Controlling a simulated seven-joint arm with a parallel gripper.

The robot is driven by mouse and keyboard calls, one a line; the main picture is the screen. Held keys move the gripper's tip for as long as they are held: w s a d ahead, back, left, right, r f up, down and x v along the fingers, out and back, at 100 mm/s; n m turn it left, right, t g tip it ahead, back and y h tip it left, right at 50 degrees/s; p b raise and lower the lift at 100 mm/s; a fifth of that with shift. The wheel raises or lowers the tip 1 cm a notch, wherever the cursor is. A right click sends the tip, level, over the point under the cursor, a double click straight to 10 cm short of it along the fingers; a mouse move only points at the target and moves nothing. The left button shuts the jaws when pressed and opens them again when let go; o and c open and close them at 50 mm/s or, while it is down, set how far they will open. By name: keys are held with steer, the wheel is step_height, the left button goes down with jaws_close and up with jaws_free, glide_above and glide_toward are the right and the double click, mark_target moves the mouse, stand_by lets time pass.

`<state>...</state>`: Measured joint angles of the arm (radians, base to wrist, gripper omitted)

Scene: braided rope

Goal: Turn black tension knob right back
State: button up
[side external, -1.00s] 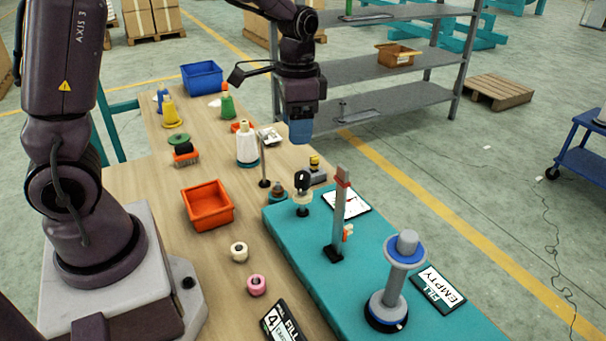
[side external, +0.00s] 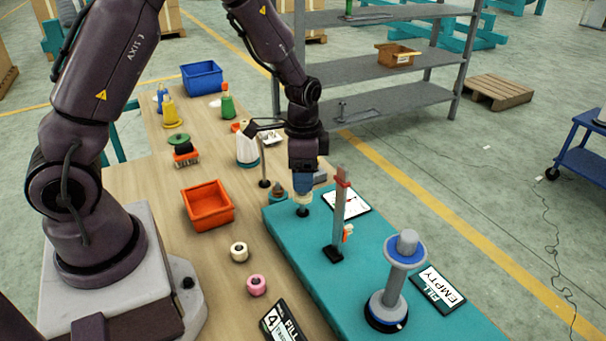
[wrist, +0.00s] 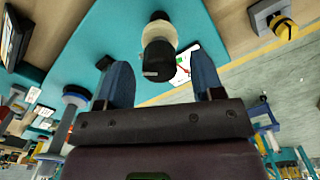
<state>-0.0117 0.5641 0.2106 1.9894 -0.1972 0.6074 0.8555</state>
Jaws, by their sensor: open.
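The black tension knob (wrist: 158,62) shows in the wrist view with a small light mark on its face and a cream disc (wrist: 160,36) behind it. It stands between the two blue fingers of my gripper (wrist: 161,68), with a visible gap on each side. In the side external view my gripper (side external: 303,184) is low over the knob's stand and hides the knob. The cream disc's lower edge and the black foot (side external: 302,212) still show below the fingers. My gripper is open.
A grey post with a red clip (side external: 341,205) stands close on the right, on the teal platform (side external: 290,240). A spool on a stand (side external: 400,262) is at the front right. A thin dark rod (side external: 264,172) stands close to the left. An orange bin (side external: 208,212) lies farther left.

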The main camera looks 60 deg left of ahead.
steer(key=shift+f, duration=0.45)
steer(key=shift+c, duration=0.2)
steer(key=c, duration=0.9)
steer(key=shift+n, duration=0.3)
